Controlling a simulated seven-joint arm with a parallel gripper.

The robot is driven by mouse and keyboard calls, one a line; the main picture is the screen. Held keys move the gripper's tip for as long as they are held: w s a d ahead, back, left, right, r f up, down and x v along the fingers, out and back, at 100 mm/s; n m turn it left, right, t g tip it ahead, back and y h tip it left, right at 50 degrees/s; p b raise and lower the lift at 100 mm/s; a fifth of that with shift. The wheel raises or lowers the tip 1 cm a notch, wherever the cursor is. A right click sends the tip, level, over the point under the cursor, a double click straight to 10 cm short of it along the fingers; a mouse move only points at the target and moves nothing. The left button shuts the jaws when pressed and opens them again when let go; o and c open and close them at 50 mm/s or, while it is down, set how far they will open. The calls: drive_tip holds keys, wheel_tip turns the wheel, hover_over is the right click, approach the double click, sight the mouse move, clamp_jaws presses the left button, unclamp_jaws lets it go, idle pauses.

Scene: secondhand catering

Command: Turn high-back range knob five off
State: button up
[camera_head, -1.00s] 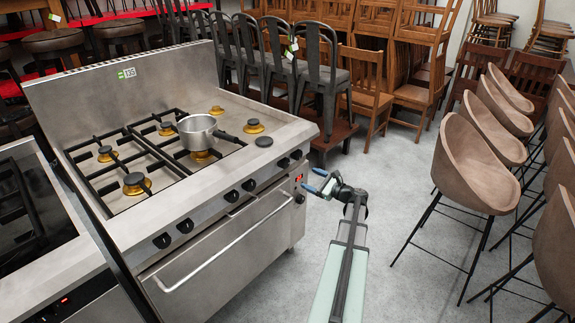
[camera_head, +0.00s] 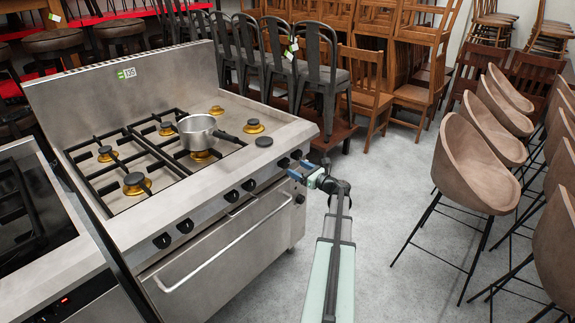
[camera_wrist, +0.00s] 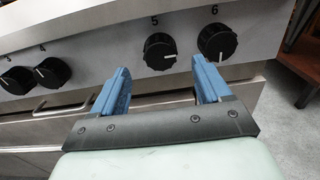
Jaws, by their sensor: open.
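The high-back range (camera_head: 215,215) stands at left in the head view. Knob five (camera_wrist: 160,50) is black and round under a "5" label in the wrist view, its white line pointing right and slightly down. It also shows near the right end of the front panel in the head view (camera_head: 283,162). My gripper (camera_wrist: 160,67) is open, with blue fingers. In the wrist view its fingertips lie to either side of knob five and just below it; I see no contact. Knob six (camera_wrist: 217,42) is close to the right fingertip, its white line pointing down.
Two more knobs (camera_wrist: 52,72) sit left of the gripper, above the oven door handle (camera_head: 225,245). A pot (camera_head: 197,133) stands on the burners. Brown chairs (camera_head: 470,160) stand at right; the floor between is clear.

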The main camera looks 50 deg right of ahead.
sight(287, 163)
drive_tip(key=w, duration=0.6)
drive_tip(key=shift+w, duration=0.25)
drive_tip(key=shift+c, duration=0.4)
drive_tip(key=c, duration=1)
drive_tip(key=shift+o, duration=0.2)
